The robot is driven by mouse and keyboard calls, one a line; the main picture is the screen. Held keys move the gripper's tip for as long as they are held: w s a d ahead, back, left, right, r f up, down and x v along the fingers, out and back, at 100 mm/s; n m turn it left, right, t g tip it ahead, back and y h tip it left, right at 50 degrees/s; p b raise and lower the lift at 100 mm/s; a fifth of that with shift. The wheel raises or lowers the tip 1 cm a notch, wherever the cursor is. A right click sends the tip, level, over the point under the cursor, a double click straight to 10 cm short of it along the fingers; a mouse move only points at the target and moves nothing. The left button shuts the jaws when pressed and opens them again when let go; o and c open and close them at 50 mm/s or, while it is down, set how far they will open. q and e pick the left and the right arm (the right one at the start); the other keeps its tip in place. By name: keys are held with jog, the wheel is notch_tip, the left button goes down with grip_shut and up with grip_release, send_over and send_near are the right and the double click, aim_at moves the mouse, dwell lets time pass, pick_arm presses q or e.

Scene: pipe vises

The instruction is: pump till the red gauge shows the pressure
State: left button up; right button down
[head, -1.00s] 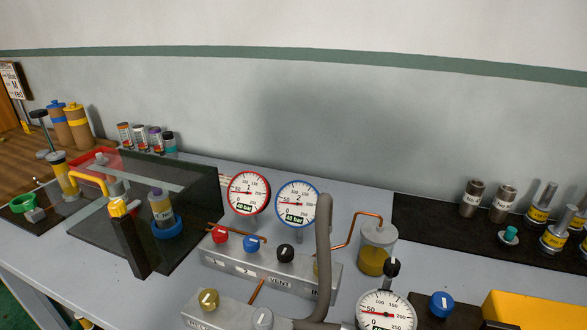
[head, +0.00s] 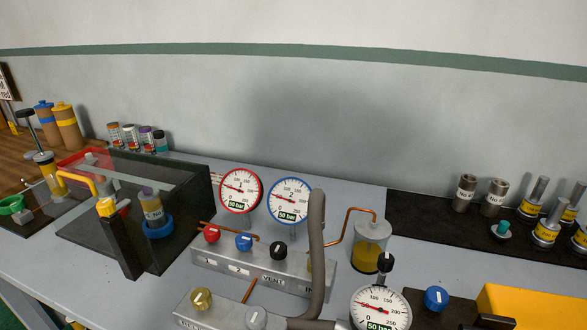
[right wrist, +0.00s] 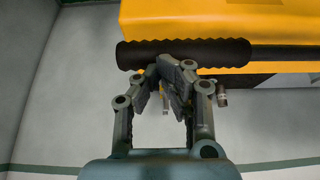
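The red-rimmed gauge (head: 241,189), marked 1, stands behind the valve block; its label reads 50 bar and its needle points left. The blue-rimmed gauge (head: 290,200), marked 2, also reads 50 bar. A front gauge (head: 380,308) is cut by the lower edge and also shows 50 bar. In the right wrist view a black ribbed handle (right wrist: 190,52) crosses in front of a yellow body. My right gripper (right wrist: 162,68) is at the handle, its fingertips close together; its grip on the handle cannot be made out. My left gripper is out of view.
The valve block (head: 262,270) carries red, blue and black knobs. A thick grey bent pipe (head: 317,245) rises in front of it. A yellow box (head: 530,303) is at the lower right. A dark glass-sided box (head: 185,190) stands left; fittings stand on a black mat (head: 420,215).

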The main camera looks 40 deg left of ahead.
notch_tip(320, 180, up, 14)
jog(key=s+a+p, duration=0.1)
jog(key=a+p, duration=0.1)
jog(key=p, duration=0.5)
jog(key=shift+a+r+p, duration=0.25)
jog(key=shift+a+p, duration=0.1)
jog(key=shift+p, duration=0.05)
jog(key=shift+s, duration=0.1)
